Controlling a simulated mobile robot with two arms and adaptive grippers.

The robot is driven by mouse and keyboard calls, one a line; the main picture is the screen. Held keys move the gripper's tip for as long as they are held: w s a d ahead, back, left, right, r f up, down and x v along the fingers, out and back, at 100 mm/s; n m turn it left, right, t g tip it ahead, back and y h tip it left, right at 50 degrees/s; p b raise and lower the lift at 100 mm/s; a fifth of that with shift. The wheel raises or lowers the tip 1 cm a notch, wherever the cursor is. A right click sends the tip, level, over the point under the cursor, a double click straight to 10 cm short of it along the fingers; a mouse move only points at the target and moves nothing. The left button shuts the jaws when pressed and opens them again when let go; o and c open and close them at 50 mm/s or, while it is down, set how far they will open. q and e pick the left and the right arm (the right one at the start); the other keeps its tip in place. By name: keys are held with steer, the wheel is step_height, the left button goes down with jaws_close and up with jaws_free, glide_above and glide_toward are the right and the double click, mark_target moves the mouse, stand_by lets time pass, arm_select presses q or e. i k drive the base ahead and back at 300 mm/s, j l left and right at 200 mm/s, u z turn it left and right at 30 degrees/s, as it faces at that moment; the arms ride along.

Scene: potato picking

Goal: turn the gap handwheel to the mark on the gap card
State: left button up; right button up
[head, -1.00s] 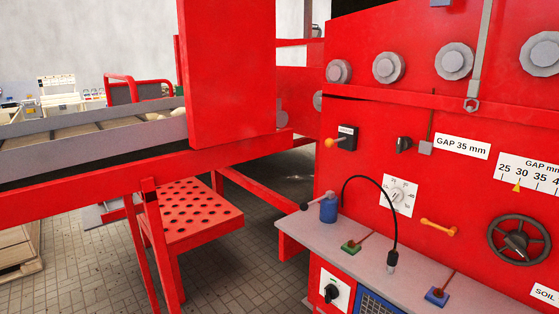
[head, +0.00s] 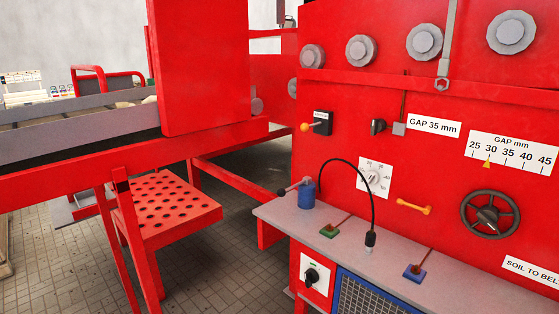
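The gap handwheel (head: 490,214) is a dark round wheel with spokes on the red machine panel at the right of the head view. Above it is a white gap scale (head: 513,153) marked 25 to 45 mm. A yellow pointer (head: 487,164) sits just under the scale, near the 30. The gap card (head: 434,126) is white, reads "GAP 35 mm" and is fixed up and left of the scale. Neither of my grippers shows in the head view.
A grey shelf (head: 290,222) juts out below the panel, with a blue cylinder (head: 307,194), a black gooseneck (head: 370,200) and a blue block (head: 414,273). An orange handle (head: 413,207) is left of the wheel. A red perforated step (head: 168,205) stands left over tiled floor.

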mark_target(488, 215)
steer(key=z, duration=1.4)
